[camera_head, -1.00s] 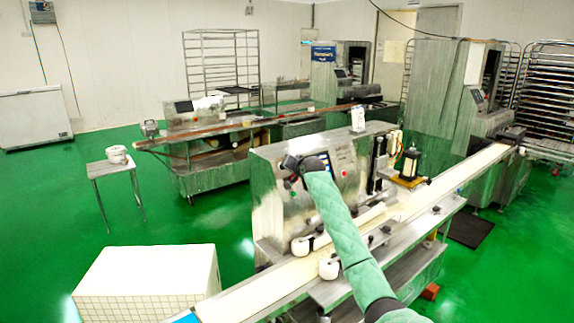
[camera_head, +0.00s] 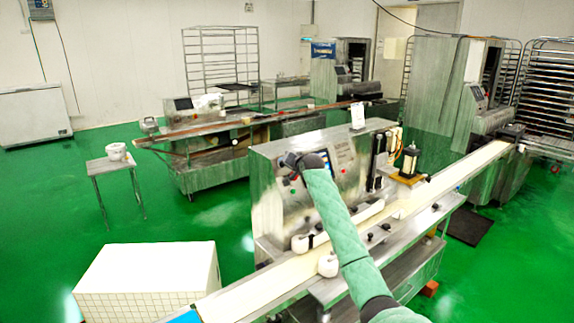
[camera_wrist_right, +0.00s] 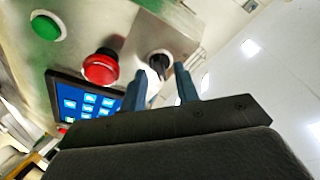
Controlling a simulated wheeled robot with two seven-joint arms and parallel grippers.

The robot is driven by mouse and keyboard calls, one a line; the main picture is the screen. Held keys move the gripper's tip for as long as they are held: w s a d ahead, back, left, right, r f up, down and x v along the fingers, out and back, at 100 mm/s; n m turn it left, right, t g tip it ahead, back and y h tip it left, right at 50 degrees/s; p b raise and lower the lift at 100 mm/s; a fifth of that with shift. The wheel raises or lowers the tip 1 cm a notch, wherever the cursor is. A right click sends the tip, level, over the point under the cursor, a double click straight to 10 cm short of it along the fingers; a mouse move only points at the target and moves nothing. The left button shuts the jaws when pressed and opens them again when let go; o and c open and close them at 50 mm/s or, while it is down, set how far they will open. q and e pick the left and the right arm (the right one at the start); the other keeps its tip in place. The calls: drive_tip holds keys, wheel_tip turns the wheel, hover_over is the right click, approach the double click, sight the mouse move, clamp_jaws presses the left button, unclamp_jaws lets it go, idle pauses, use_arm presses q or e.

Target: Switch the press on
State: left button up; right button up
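The press, a steel machine (camera_head: 275,205) with a control panel, stands in the middle of the head view. In the right wrist view, its panel carries a black switch knob (camera_wrist_right: 157,66), a red button (camera_wrist_right: 101,67), a green button (camera_wrist_right: 46,27) and a lit touchscreen (camera_wrist_right: 86,100). My right gripper (camera_head: 284,166) is at the panel's upper left in the head view and hides part of it. In the right wrist view, the right gripper's fingers (camera_wrist_right: 160,78) are apart, one on each side of the knob. Contact with it is unclear. My left gripper is out of view.
A white tiled box (camera_head: 150,282) stands at lower left. A small table (camera_head: 108,165) holds a white bowl (camera_head: 116,151). Green floor is free at left.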

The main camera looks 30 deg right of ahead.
drive_tip(key=shift+s, duration=0.1)
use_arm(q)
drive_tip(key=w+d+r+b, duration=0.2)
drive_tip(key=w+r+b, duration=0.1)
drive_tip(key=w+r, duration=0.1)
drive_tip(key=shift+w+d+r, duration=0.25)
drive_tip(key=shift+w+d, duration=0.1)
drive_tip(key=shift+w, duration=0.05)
use_arm(e)
drive_tip(key=v, duration=0.7)
drive_tip(key=shift+s, duration=0.25)
drive_tip(key=shift+a+r, duration=0.1)
